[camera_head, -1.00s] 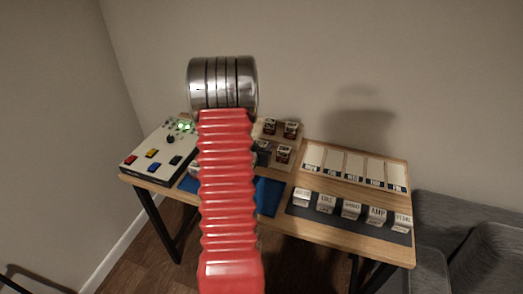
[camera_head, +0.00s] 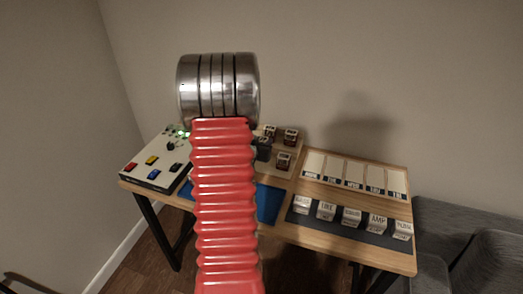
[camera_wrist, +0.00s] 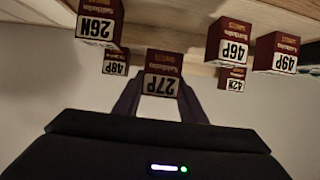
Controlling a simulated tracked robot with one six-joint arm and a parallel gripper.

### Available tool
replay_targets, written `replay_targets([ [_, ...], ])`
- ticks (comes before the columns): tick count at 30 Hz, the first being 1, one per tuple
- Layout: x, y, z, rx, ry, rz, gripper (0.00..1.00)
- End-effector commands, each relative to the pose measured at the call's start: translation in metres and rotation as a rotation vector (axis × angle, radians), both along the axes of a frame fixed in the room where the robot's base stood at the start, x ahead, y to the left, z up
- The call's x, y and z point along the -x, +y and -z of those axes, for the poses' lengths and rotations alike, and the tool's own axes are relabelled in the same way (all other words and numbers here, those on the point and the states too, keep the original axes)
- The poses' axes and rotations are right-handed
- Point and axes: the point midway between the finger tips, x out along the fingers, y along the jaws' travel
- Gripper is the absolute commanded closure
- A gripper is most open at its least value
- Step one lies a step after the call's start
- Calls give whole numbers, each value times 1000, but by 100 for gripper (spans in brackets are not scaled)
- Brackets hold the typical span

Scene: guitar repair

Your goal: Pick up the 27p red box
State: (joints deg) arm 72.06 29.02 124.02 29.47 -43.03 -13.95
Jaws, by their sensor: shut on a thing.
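The 27P red box (camera_wrist: 163,68) is dark red with a white label and shows upside down in the wrist view. My gripper (camera_wrist: 160,88) is shut on it, with one dark finger along each side. Whether the box touches the surface behind it, I cannot tell. In the head view, part of my dark gripper shows just right of my red arm, by the box rack; the held box cannot be made out there.
Other red boxes stand close by: 26N (camera_wrist: 98,24), 48P (camera_wrist: 116,62), 46P (camera_wrist: 229,42), 42N (camera_wrist: 232,78) and 49P (camera_wrist: 277,52). On the table (camera_head: 340,249) are a white button panel (camera_head: 140,178), a blue mat (camera_head: 269,203) and several white labelled blocks (camera_head: 351,217).

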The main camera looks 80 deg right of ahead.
Motion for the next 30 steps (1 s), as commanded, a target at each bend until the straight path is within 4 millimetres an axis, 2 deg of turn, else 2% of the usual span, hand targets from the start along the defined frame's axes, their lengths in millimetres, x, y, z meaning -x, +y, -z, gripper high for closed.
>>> replay_targets([
  [3,0,0,-20,4,-1,-1,88],
  [10,0,0,-40,1,-1,-1,88],
  [30,-1,0,-42,0,1,-1,88],
])
